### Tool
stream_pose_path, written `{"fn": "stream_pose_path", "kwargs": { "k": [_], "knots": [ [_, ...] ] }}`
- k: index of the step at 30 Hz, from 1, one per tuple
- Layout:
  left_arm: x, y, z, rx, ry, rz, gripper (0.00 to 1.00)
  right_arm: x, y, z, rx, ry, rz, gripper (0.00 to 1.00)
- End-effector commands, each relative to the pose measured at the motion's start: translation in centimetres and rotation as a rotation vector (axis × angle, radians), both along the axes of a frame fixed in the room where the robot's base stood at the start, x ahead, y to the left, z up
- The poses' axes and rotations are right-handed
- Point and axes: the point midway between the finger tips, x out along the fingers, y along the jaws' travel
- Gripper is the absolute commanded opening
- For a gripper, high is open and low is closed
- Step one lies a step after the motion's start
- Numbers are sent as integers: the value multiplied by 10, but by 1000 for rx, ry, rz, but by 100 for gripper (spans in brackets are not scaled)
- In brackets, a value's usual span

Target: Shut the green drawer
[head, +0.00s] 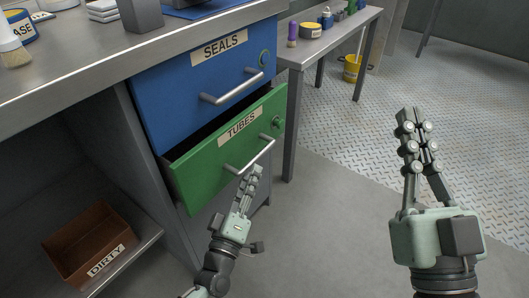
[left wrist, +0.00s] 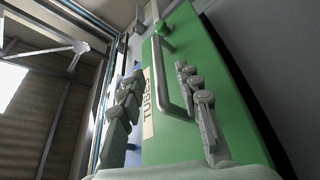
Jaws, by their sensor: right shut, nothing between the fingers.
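The green drawer (head: 205,172), labelled TUBES, stands partly pulled out below the blue drawer, with a dark gap behind its front. Its bar handle (head: 252,157) is on the front face, and the handle (left wrist: 168,75) also shows in the left wrist view. My left gripper (head: 254,172) is just in front of the green drawer, near the handle. In the left wrist view its fingers (left wrist: 160,90) are apart, with the handle seen between them; I cannot tell whether they touch it. My right gripper (head: 413,113) is shut and empty, well to the right of the drawer.
The blue drawer (head: 200,75), labelled SEALS, is shut above. A brown DIRTY bin (head: 88,243) sits on the low shelf at left. A side table (head: 335,38) with small items and a yellow bucket (head: 351,68) stand behind. The floor right of the cabinet is clear.

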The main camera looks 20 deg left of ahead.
Motion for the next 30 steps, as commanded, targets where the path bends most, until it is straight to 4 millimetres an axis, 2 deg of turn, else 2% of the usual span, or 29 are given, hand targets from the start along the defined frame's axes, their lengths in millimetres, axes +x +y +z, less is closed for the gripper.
{"fn": "stream_pose_path", "kwargs": {
  "k": [6, 12, 16, 24, 30],
  "knots": [
    [34, 0, 9, 1, -4, 0, 34, -1, -1, 2, 8, -18, -1, 0],
    [61, -1, 14, 1, -3, -1, 34, -2, -2, 4, 14, -35, -2, 0],
    [69, -2, 16, 2, -2, -2, 34, -2, -2, 5, 18, -42, -3, 0],
    [70, -2, 17, 3, -1, -2, 34, -2, -2, 5, 18, -44, -3, 0],
    [70, -2, 17, 3, -1, -2, 11, -2, -2, 5, 18, -44, -3, 0]
  ]
}}
